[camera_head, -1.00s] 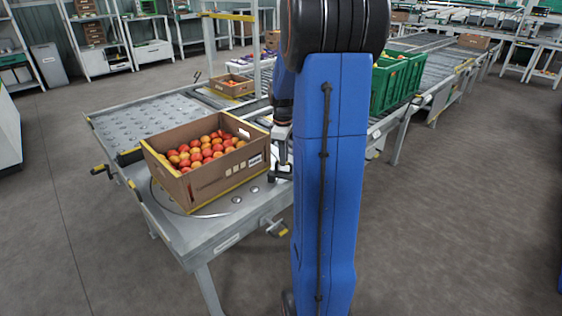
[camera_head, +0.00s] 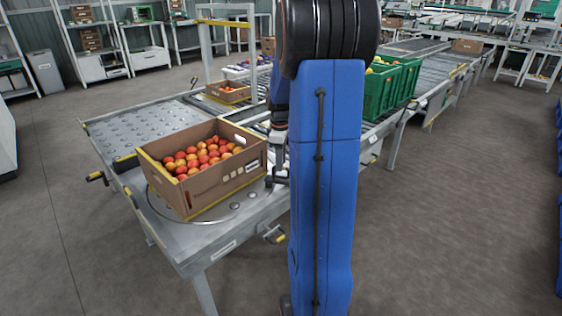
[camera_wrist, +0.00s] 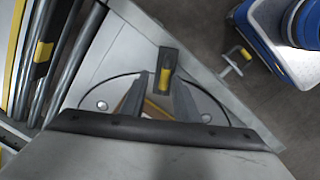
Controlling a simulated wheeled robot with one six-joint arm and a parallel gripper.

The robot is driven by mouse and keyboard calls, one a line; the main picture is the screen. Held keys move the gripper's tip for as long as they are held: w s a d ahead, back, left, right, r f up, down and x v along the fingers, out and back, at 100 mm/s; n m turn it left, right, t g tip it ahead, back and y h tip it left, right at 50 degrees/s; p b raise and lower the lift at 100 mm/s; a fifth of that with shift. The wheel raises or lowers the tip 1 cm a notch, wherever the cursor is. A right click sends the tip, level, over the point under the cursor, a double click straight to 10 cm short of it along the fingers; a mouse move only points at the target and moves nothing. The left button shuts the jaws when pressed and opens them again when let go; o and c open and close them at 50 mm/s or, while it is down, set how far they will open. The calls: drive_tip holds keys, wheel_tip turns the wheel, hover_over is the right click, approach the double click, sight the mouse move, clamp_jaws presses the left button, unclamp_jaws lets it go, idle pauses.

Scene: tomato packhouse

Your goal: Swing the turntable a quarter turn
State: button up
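The turntable (camera_head: 235,219) is a round grey disc with studs, set into the near end of the metal table; its curved rim also shows in the wrist view (camera_wrist: 217,107). A brown cardboard box (camera_head: 225,188) of red and orange tomatoes (camera_head: 203,157) stands on it, at an angle to the table. My gripper (camera_head: 275,180) is low beside the box's right side, partly hidden by my blue arm. In the wrist view its two fingers stand apart and open (camera_wrist: 160,90). A dark handle with a yellow part (camera_wrist: 166,70) lies at the fingertips; contact cannot be told.
Yellow-tipped levers stick out from the table's front edge (camera_head: 274,235) and left edge (camera_head: 97,177). A smaller box (camera_head: 228,92) sits farther back. Green crates (camera_head: 385,92) stand on the roller conveyor at the right. The floor in front and to the right is clear.

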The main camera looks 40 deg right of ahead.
wheel_tip(320, 180, up, 17)
drive_tip(key=a, duration=0.1)
drive_tip(key=shift+s+r, duration=0.15)
drive_tip(key=shift+s, duration=0.2)
drive_tip(key=shift+a, duration=0.1)
idle(0.6)
drive_tip(key=s+a+m+t, duration=0.1)
drive_tip(key=s+a, duration=0.3)
drive_tip(key=a, duration=0.6)
drive_tip(key=s+a+m+t, duration=0.15)
drive_tip(key=s+a, duration=0.25)
drive_tip(key=a, duration=0.6)
drive_tip(key=s+a+f+m+t, duration=0.1)
drive_tip(key=s+a+f+m, duration=0.1)
drive_tip(key=s+a+f, duration=0.2)
drive_tip(key=s+a+f+m+t, duration=0.1)
drive_tip(key=s+a+f, duration=0.3)
drive_tip(key=s+a, duration=0.5)
drive_tip(key=shift+s+a+m+y, duration=0.15)
drive_tip(key=shift+s+m+y, duration=0.15)
drive_tip(key=shift+m, duration=0.05)
drive_tip(key=shift+c, duration=0.3)
